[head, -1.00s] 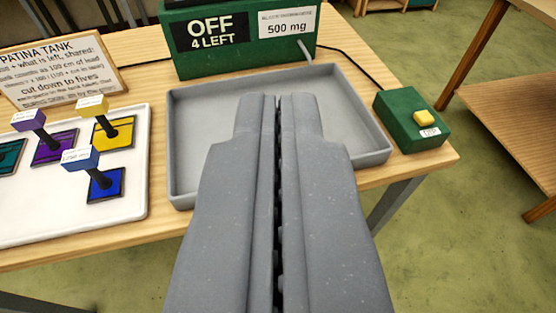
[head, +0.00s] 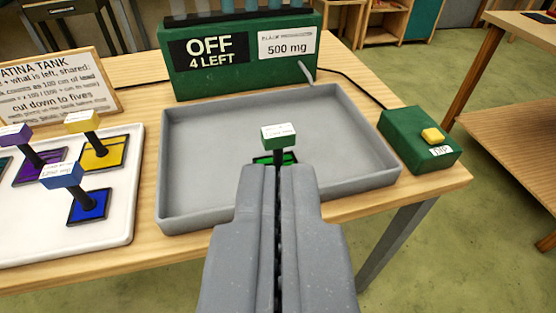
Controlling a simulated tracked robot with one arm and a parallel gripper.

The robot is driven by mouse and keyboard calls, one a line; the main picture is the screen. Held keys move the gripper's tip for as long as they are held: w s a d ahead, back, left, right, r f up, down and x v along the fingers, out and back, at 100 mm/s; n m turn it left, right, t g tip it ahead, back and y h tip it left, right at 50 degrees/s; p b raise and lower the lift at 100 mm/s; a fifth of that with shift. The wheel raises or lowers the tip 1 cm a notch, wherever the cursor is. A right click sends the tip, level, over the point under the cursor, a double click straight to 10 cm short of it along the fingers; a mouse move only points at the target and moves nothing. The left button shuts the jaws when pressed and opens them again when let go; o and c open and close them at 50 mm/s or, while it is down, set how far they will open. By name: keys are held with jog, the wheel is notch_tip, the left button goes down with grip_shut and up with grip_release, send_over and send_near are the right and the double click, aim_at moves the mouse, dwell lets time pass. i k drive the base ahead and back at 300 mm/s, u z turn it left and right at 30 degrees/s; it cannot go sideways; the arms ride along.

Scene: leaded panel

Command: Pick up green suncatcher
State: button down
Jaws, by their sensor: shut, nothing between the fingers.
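The green suncatcher (head: 278,138) is in the grey tray. Its green-sided block with a white labelled top stands on a black stem. Part of its green square base shows just beyond my fingertips, and the rest is hidden behind my gripper. My gripper (head: 278,172) is shut and empty, in front of the suncatcher in the picture. I cannot tell whether the fingertips touch the stem.
The grey tray (head: 176,150) has raised walls. A white tray (head: 118,232) at left holds purple, yellow and blue suncatchers. A green box (head: 190,75) reading "OFF 4 LEFT" stands behind. A green button box (head: 418,140) is at right.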

aim_at(276, 138)
jog(key=z, duration=2.55)
jog(key=k, duration=0.7)
jog(key=u, duration=1.35)
jog(key=i, duration=1)
jog(key=u, duration=0.05)
